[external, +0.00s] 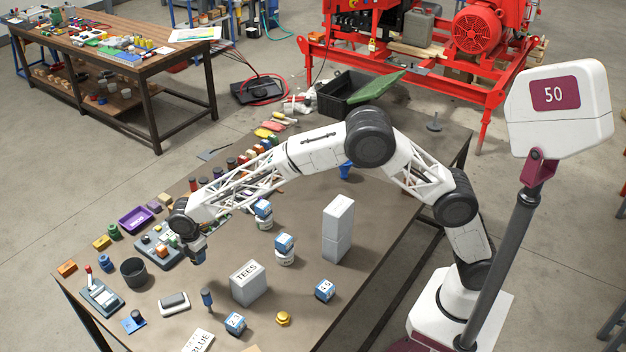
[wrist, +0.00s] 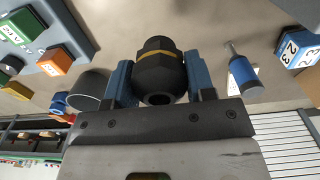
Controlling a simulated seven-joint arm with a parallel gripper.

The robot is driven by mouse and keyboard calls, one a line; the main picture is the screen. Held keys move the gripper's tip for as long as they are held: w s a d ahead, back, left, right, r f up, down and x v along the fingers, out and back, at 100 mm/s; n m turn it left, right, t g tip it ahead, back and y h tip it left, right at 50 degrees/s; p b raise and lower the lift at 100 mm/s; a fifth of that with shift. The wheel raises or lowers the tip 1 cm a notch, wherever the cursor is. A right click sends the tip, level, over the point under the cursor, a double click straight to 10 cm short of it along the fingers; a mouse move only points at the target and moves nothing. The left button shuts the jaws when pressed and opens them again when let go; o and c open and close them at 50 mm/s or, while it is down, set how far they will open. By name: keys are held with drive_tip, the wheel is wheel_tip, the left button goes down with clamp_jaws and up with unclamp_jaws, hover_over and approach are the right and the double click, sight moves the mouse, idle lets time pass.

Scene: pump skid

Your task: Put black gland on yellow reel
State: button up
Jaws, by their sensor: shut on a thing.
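The black gland (wrist: 158,70) is a dark hex-bodied fitting with a thin yellow band and a round bore. It sits between the two blue fingers of my gripper (wrist: 160,82), which is shut on it. In the external view my gripper (external: 197,252) hangs over the table beside the grey button box, and the gland is too small to make out there. A small round yellow piece (external: 283,318) lies near the table's front edge, well to the right of my gripper. It may be the yellow reel, but its shape is not clear. The wrist view shows no yellow reel.
The button box (external: 160,247), dark cup (external: 133,271), blue-handled tool (external: 207,299) and TEES box (external: 249,282) stand close around my gripper. Numbered cubes (external: 235,323) and a tall white block (external: 338,228) stand to the right. Some bare tabletop lies between them.

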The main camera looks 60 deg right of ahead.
drive_tip(key=w+d+r+m, duration=0.1)
drive_tip(key=w+d+m, duration=0.35)
drive_tip(key=d, duration=1.05)
drive_tip(key=w+d+r+m, duration=0.1)
drive_tip(key=w+d, duration=0.6)
drive_tip(key=d, duration=0.9)
drive_tip(key=w+d+r+m, duration=0.15)
drive_tip(key=w+d, duration=0.45)
drive_tip(key=d, duration=0.9)
drive_tip(key=s+d+r+m, duration=0.1)
drive_tip(key=s+d+m, duration=0.2)
drive_tip(key=d, duration=1.4)
drive_tip(key=s+d+r+m, duration=0.1)
drive_tip(key=s+d+m, duration=0.2)
drive_tip(key=d, duration=1.4)
drive_tip(key=s+d+m, duration=0.3)
drive_tip(key=d, duration=1.5)
drive_tip(key=shift+s+r, duration=0.2)
drive_tip(key=shift+r, duration=0.2)
drive_tip(key=shift+f, duration=2.5)
drive_tip(key=shift+f, duration=2.5)
